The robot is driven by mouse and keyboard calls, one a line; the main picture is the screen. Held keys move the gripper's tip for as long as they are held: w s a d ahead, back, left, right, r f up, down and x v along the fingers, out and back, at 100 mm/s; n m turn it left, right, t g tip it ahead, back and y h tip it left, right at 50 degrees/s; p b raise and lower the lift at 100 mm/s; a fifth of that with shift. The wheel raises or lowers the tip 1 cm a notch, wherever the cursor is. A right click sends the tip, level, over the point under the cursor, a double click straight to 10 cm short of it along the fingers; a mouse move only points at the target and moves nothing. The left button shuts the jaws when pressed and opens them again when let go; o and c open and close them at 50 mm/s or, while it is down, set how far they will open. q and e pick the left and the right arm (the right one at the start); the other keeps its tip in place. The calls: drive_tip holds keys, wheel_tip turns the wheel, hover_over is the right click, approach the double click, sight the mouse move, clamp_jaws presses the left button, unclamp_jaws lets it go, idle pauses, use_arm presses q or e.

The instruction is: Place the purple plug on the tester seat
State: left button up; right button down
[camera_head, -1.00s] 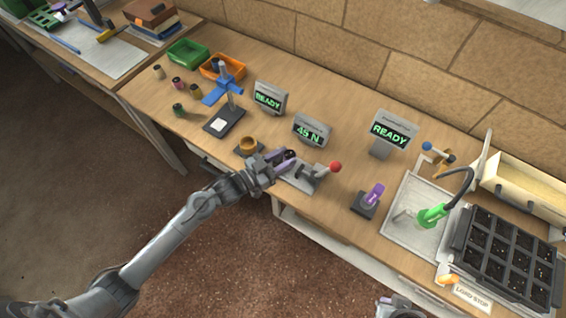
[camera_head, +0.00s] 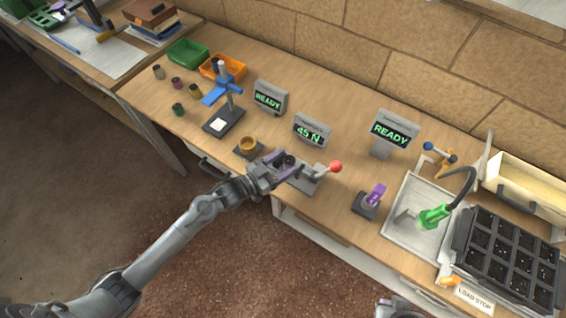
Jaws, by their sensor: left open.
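My left gripper (camera_head: 278,166) is open at the tester, its two purple-tinted fingers spread apart. A small dark round piece (camera_head: 290,160) sits at the fingertips, over the tester's seat area; it may be the plug, but its purple colour does not show clearly. The fingers partly hide it, and I cannot tell how squarely it sits. The tester (camera_head: 308,180) has a grey base and a lever with a red knob (camera_head: 335,167). The display behind it (camera_head: 312,130) reads 45 N.
A purple-topped piece on a dark base (camera_head: 372,200) stands to the right. Several small plugs (camera_head: 177,84) stand at the left, near a blue-armed stand (camera_head: 224,105).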

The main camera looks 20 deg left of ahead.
use_arm(q)
drive_tip(key=shift+r, duration=0.15)
drive_tip(key=shift+s+a, duration=0.1)
drive_tip(key=shift+s, duration=0.15)
drive_tip(key=p+v, duration=0.1)
drive_tip(key=v, duration=1)
drive_tip(key=s+r+n+g+y, duration=0.1)
drive_tip(key=s+n+g+y, duration=0.3)
drive_tip(key=s+g+y, duration=0.5)
drive_tip(key=s+g, duration=0.2)
drive_tip(key=s, duration=0.6)
drive_tip(key=shift+d+r+n+y, duration=0.2)
drive_tip(key=shift+d+n+y, duration=0.1)
drive_tip(key=shift+d, duration=0.1)
drive_tip(key=shift+s+r+p, duration=0.1)
drive_tip(key=shift+p, duration=0.25)
